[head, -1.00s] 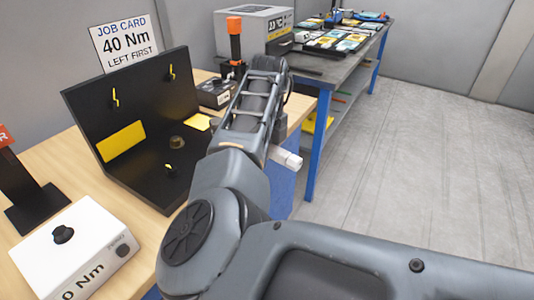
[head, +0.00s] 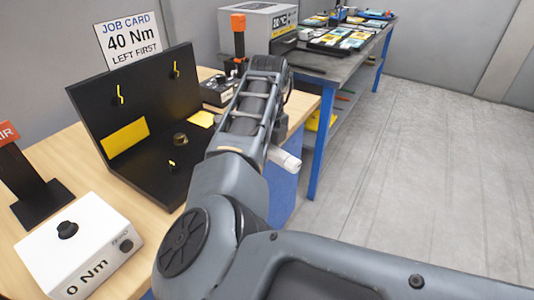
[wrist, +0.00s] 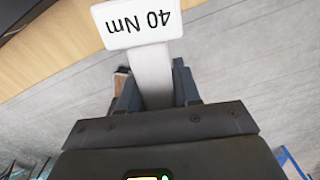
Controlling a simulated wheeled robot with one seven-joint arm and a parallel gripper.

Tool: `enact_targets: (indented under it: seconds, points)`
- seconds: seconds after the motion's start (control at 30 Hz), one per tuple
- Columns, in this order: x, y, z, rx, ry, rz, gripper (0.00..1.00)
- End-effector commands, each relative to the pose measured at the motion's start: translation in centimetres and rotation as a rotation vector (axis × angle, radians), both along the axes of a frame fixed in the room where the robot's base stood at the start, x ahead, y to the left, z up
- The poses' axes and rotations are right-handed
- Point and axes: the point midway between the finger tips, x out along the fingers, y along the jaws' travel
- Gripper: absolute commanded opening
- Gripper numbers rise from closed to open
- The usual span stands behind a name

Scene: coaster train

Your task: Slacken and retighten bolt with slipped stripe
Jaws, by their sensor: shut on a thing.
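My gripper (wrist: 157,88) is shut on the pale shaft of a tool (wrist: 152,72) whose white plate reads "40 Nm", upside down in the wrist view. In the head view my arm hides the gripper. A pale stub (head: 284,158) sticks out beside my arm; I cannot tell whether it is that tool. A black bracket (head: 105,88) stands on the bench. Its upright plate carries a left bolt (head: 120,95) with a yellow stripe that looks kinked and a right bolt (head: 175,69) with a yellow stripe. Another yellow-marked bolt (head: 172,163) is on its base, near a brass-coloured fitting (head: 180,139).
A job card (head: 129,40) reads "40 Nm, left first". A white box (head: 80,248) reading "0 Nm" and a black stand (head: 38,195) are at the front left. An orange-topped tool (head: 238,38) stands behind. A grey bench (head: 340,62) is beyond; open floor lies right.

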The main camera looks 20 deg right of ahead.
Motion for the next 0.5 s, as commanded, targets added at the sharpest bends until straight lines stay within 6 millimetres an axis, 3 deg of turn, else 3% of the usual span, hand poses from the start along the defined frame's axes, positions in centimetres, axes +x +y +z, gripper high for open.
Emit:
enact_targets:
  seconds: [0.5]
  points:
    - [-0.31,0.64,-0.01,-0.001,0.002,-0.041,0.00]
